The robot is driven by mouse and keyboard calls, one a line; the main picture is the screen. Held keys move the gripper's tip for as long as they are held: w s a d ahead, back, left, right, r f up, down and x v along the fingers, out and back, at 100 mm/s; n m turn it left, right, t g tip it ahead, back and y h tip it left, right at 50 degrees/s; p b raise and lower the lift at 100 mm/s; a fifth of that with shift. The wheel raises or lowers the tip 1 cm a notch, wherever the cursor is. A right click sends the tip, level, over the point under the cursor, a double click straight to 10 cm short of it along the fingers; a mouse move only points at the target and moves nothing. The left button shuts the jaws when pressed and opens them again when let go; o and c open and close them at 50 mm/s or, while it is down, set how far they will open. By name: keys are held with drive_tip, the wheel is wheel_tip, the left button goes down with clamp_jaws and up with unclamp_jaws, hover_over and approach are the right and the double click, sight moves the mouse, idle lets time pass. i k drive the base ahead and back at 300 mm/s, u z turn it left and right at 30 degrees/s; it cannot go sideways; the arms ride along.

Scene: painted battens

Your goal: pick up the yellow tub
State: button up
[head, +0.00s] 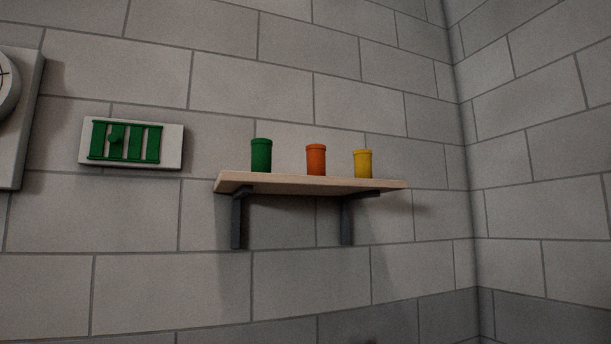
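The yellow tub (363,165) stands upright on a wooden wall shelf (230,184), toward the shelf's right end. An orange tub (316,161) stands to its left, with a small gap between them. A green tub (261,156) stands further left on the same shelf. My gripper is not in the head view.
Two dark brackets, one at the left (237,222) and one at the right (346,222), hold the shelf to the block wall. A white panel with green bars (172,147) is on the wall at left. A pale box (22,125) is cut off at the left edge. A wall corner is right of the shelf.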

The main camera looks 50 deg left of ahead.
sight(363, 160)
drive_tip(key=u, duration=0.55)
drive_tip(key=i, duration=0.8)
drive_tip(key=u, duration=0.6)
